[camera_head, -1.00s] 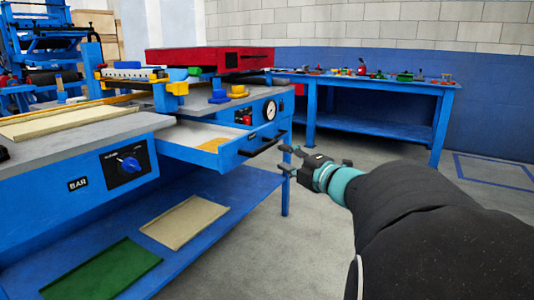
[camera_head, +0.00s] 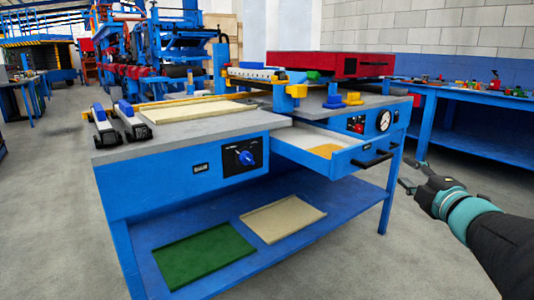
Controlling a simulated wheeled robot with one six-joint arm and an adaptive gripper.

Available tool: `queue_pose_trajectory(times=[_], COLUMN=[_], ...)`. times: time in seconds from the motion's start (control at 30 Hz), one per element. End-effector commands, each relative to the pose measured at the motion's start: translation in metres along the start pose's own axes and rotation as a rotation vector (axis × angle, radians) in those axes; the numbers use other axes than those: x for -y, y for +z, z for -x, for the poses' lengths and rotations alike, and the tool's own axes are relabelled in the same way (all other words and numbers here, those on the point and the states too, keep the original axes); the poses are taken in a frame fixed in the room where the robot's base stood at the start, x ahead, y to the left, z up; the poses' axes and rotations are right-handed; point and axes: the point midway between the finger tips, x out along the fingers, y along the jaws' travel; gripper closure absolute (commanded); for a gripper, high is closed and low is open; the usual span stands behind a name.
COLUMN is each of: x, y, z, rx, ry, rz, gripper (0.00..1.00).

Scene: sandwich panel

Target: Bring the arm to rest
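My gripper (camera_head: 412,174) is at the right of the head view, at the end of my teal and black arm. Its dark fingers are spread apart with nothing seen between them. It hangs over the floor, to the right of the blue workbench (camera_head: 185,178), and looks apart from the open drawer (camera_head: 345,160) and its black handle. Most of my arm runs out of the picture at the lower right.
A cream panel (camera_head: 284,219) and a green panel (camera_head: 203,255) lie on the bench's lower shelf. A red box (camera_head: 330,64) stands at the back of the bench. A second blue table (camera_head: 470,131) stands at the right.

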Motion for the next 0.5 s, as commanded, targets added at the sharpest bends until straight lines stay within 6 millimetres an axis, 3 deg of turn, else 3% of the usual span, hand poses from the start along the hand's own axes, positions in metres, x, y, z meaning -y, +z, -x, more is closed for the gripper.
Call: queue_pose_trajectory(times=[0.07, 0.23, 0.37, 0.5], x=[-0.010, -0.007, 0.008, 0.036], y=[-0.008, -0.015, -0.027, -0.048], z=[0.000, 0.013, 0.032, 0.060], rx=[0.081, 0.273, 0.405, 0.533], ry=[0.004, -0.017, -0.063, -0.149], rz=[-0.081, -0.314, -0.513, -0.735], gripper=[0.61, 0.61, 0.61, 0.61])
